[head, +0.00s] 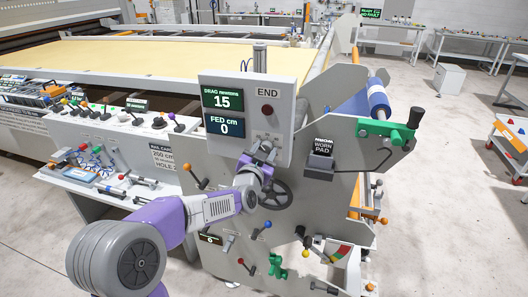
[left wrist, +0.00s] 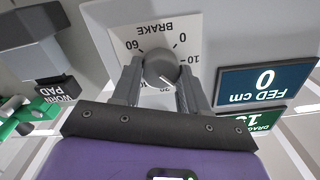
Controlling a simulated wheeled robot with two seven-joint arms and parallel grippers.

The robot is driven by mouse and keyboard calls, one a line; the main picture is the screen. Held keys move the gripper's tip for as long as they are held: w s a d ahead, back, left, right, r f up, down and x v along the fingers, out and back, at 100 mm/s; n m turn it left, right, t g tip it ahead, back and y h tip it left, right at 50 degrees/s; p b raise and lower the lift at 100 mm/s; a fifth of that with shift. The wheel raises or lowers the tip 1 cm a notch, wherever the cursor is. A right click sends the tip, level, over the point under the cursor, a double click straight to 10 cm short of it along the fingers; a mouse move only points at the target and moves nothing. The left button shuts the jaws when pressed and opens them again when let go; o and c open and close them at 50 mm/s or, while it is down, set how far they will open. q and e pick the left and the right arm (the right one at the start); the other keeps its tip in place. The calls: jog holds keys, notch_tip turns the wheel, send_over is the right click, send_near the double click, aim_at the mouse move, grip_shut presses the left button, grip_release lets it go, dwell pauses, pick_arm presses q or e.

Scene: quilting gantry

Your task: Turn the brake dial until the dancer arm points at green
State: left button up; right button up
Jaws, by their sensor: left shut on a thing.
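The brake dial (left wrist: 162,67) is a round grey knob on a white plate marked BRAKE, which appears upside down in the left wrist view. My left gripper (left wrist: 159,75) is shut on the knob, with one finger on each side. In the head view my left gripper (head: 260,165) is at the lower edge of the grey control box and hides the dial. The drag display (head: 222,99) reads 15 newtons. A coloured gauge sector (head: 341,252) with red and green parts is low on the side plate; the dancer arm's exact pointing is too small to tell. My right gripper is out of view.
The FED display (head: 225,126) reads 0 cm. A black handwheel (head: 278,196) is just below my left gripper. A green bracket (head: 385,129) and a WORN PAD box (head: 321,160) are to the right. A bench of levers (head: 110,165) stands left.

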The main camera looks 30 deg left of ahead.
pick_arm(q)
jog(key=o, duration=1.1)
jog(key=shift+c, duration=0.2)
jog(key=v, duration=0.7)
jog(key=shift+s, duration=0.25)
